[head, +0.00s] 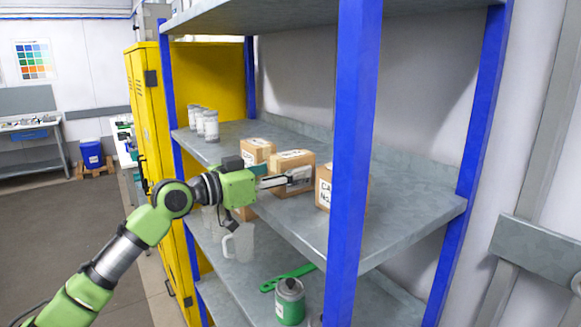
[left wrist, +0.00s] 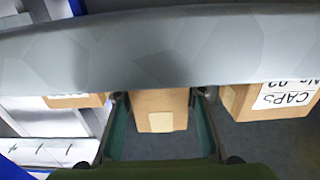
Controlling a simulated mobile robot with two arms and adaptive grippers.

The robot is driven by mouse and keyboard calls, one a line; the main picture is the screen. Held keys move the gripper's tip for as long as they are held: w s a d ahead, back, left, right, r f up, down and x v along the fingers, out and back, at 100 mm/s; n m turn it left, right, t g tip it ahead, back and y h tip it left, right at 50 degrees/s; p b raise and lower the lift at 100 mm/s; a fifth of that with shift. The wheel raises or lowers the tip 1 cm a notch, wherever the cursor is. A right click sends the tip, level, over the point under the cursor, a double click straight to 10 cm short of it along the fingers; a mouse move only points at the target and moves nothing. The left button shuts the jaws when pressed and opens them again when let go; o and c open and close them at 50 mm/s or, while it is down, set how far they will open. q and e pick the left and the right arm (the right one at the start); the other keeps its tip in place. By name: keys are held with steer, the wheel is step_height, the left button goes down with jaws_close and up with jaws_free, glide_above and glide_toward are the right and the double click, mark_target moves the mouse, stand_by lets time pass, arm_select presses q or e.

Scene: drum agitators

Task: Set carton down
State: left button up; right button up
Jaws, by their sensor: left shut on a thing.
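My left gripper (head: 287,180) reaches in from the left over the middle shelf. It is shut on a brown carton (head: 292,159), which sits between two other cartons. In the left wrist view the held carton (left wrist: 160,108) shows between the two green fingers (left wrist: 160,125), with a pale label on its face. I cannot tell whether its base touches the middle shelf (head: 400,212). My right gripper is not in view.
A carton (head: 257,150) stands left of the held one. A carton marked CAPS (left wrist: 275,99) stands to the right, partly behind the blue post (head: 350,140). White canisters (head: 210,126) stand at the shelf's left end. A green-labelled can (head: 290,303) stands below.

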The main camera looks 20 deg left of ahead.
arm_select(q)
steer(key=shift+s+r, duration=0.1)
steer(key=o, duration=1.2)
steer(key=shift+f, duration=0.2)
steer(key=shift+r, duration=0.15)
steer(key=b+v, duration=0.6)
steer(key=v, duration=0.6)
steer(key=shift+b, duration=0.4)
